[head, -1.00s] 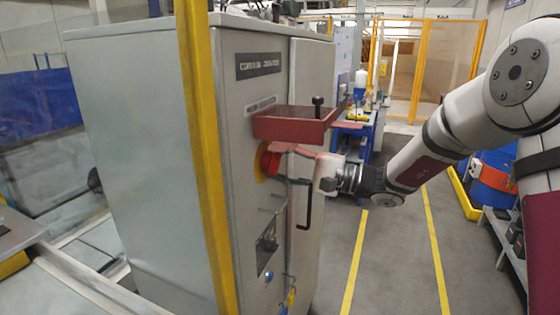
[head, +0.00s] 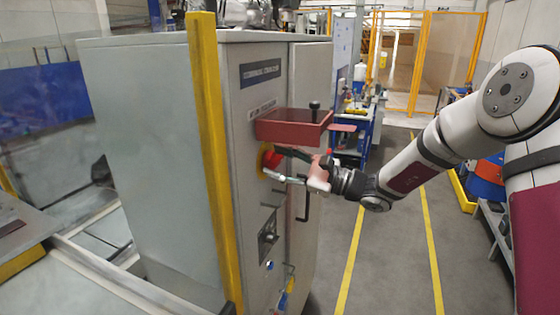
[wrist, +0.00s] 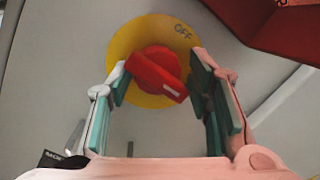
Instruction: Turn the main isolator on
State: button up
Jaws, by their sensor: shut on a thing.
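The main isolator is a red rotary knob (head: 271,160) on a round yellow plate (wrist: 122,45), set in the front of a grey cabinet (head: 262,105). In the wrist view the red knob (wrist: 156,73) sits slantwise, its white mark at the lower right. The word OFF is on the plate's upper right. My gripper (head: 274,164) reaches in from the right and is shut on the knob. In the wrist view its teal-padded fingers (wrist: 162,80) stand on either side of the knob. The finger contact is partly hidden in the head view.
A red open tray (head: 290,127) juts from the cabinet just above the knob. A black door handle (head: 305,195) is below my gripper. A yellow post (head: 215,165) stands left of the cabinet's front. The floor (head: 385,260) to the right is clear between yellow lines.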

jog(key=shift+s+a+f+m, duration=0.2)
jog(key=shift+a+f+m, duration=0.1)
jog(key=shift+f, duration=0.1)
jog(key=o, duration=1)
jog(key=shift+c, duration=0.2)
jog(key=shift+d+r, duration=0.1)
jog(key=shift+r, duration=0.15)
jog(key=shift+d, duration=0.15)
jog(key=v, duration=1.1)
jog(key=shift+d, duration=0.4)
